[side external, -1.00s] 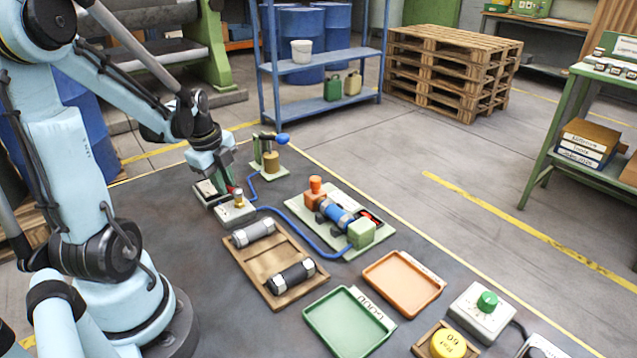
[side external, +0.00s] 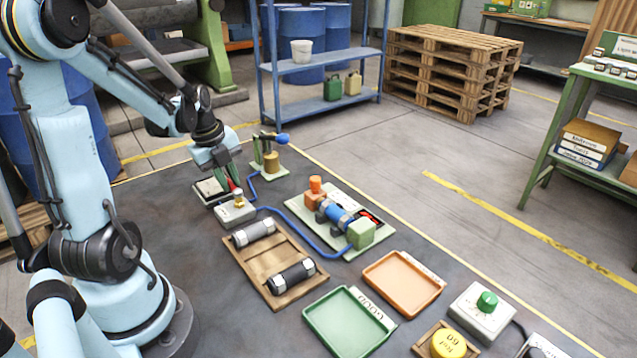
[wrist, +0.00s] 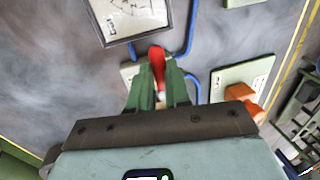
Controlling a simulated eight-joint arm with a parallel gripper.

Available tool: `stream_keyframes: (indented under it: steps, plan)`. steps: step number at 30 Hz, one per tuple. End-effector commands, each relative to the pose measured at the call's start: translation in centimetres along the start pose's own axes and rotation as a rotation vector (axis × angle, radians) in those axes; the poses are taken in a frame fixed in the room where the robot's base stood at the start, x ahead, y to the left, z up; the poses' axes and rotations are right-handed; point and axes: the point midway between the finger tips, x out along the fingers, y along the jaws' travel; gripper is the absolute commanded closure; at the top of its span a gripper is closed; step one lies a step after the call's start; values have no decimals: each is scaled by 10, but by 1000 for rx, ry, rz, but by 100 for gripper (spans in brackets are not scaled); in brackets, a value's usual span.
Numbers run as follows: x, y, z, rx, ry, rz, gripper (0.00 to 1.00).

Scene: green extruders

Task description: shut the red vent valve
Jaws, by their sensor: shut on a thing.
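The red vent valve shows as a red lever (wrist: 157,65) in the wrist view, between the green fingers of my gripper (wrist: 160,92). In the side view the red lever (side external: 229,184) is small, beside a brass fitting (side external: 238,197) on a pale block (side external: 235,214). My gripper (side external: 228,180) is shut on the red lever, low over the block. The fingers hide part of the lever and most of the valve body in the wrist view.
A gauge box (wrist: 130,15) lies just beyond the valve. A blue hose (side external: 300,229) runs from the block to a green plate (side external: 330,206) with an orange-capped unit. A hand pump (side external: 271,160) stands behind. A wooden tray (side external: 265,271) holds two cylinders in front.

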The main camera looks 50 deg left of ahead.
Motion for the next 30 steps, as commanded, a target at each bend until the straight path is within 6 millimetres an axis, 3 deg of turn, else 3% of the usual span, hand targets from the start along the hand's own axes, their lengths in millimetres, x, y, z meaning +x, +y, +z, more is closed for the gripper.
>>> stream_keyframes:
  steps: [4, 5, 10, 22, 30]
  plan:
    - [0, -1, -2, 3, 5, -3, 100]
    - [0, -1, -2, 3, 5, -3, 81]
    - [0, -1, -1, 2, 4, -3, 57]
    - [-6, 0, 0, 0, 1, -1, 57]
    - [-39, 0, 0, 0, 2, -1, 57]
